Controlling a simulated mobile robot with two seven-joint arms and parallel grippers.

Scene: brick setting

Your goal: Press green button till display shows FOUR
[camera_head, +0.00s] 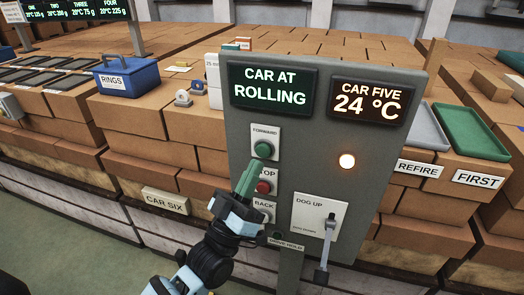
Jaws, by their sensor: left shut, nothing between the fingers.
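A grey control panel (300,130) stands upright in the middle of the head view. Its green button (263,149) sits under a FORWARD label. The right display (367,103) reads "CAR FIVE 24 °C". My left gripper (250,166) is shut and empty, its green fingers pointing up just below and left of the green button. I cannot tell whether the tips touch the panel. My right gripper is not in view.
Below the green button are a red button (263,187) labelled STOP, partly covered, and a BACK label (264,206). A DOG UP plate with a lever (328,238) is at lower right. A lamp (347,161) glows orange. Stacked bricks stand behind, with a blue RINGS box (128,76).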

